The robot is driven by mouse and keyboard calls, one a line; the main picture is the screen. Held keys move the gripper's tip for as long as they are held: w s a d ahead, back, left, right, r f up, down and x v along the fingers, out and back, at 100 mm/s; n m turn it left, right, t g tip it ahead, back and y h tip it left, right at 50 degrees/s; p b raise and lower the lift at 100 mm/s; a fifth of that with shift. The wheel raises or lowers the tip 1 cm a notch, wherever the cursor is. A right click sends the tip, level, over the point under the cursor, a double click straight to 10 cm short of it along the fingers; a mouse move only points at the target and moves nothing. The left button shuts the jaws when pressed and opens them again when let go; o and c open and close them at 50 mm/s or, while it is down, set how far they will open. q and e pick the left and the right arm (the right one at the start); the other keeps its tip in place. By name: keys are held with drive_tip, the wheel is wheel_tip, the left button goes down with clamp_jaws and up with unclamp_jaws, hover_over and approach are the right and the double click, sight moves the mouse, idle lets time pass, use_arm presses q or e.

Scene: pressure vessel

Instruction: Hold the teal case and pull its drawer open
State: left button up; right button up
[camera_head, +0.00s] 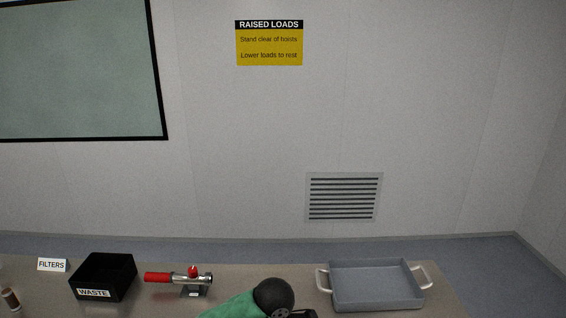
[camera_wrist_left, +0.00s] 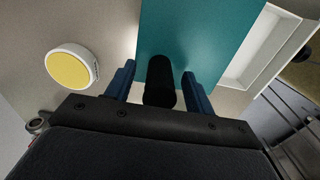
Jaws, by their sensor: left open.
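The teal case (camera_wrist_left: 205,35) shows in the left wrist view as a flat teal face at the top middle. A dark rounded bar (camera_wrist_left: 160,85), like a handle, stands in front of its lower edge. My left gripper (camera_wrist_left: 160,88) is open, with one blue finger on each side of this bar. I see small gaps between the fingers and the bar; contact cannot be told. No drawer can be made out for certain. My right gripper is not in view.
In the head view, a black waste bin (camera_head: 105,273), a red-handled metal device (camera_head: 190,279) and a grey-blue tray (camera_head: 376,286) with white handles stand on the table. A yellow-topped white disc (camera_wrist_left: 72,66) and a white-rimmed recess (camera_wrist_left: 262,48) flank the case in the wrist view.

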use_arm(q)
wheel_tip(320, 180, up, 12)
drive_tip(key=shift+f, duration=0.1)
idle(0.5)
idle(0.4)
